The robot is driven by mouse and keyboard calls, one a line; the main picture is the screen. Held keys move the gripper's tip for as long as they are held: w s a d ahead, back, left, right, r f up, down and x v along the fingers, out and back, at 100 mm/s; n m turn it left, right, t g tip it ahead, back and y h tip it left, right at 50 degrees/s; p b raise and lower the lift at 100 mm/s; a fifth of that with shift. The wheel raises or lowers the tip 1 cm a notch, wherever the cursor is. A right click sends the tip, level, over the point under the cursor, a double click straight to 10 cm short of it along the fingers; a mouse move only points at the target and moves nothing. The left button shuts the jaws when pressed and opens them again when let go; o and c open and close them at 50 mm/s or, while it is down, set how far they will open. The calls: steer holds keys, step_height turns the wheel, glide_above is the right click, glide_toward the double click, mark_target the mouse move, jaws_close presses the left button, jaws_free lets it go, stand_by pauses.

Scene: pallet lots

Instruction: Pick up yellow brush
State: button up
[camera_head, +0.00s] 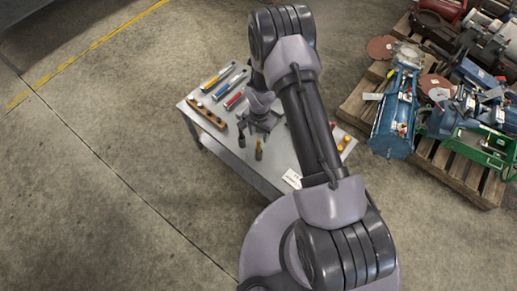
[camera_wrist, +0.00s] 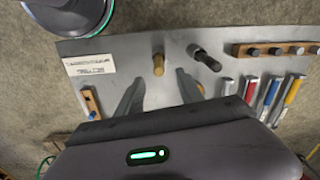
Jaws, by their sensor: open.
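A long yellow-and-white tool (camera_head: 216,78), likely the yellow brush, lies at the far left part of the grey table, beside a blue one (camera_head: 229,86) and a red one (camera_head: 235,100). It also shows at the right in the wrist view (camera_wrist: 293,91). My gripper (camera_head: 258,122) is over the middle of the table, apart from this tool. Its fingers (camera_wrist: 160,85) are spread and empty. A small upright yellow-brown peg-like object (camera_wrist: 158,65) stands just beyond the fingertips in the wrist view, with a black one (camera_wrist: 204,57) to its right.
A wooden rack with dark pegs (camera_head: 206,113) lies along the table's left edge. A white label card (camera_head: 292,178) lies near the front. A pallet (camera_head: 432,158) with machines stands right of the table (camera_head: 225,145).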

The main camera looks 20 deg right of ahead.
mark_target(259, 140)
step_height(259, 140, down, 5)
steer(key=shift+f+b, duration=0.15)
steer(key=shift+b, duration=0.45)
step_height(259, 140, down, 5)
steer(key=shift+s+a+f+b, duration=0.1)
steer(key=shift+s+f+b, duration=0.1)
steer(key=shift+b, duration=1)
steer(key=shift+r, duration=0.15)
steer(key=shift+c, duration=0.8)
jaws_close()
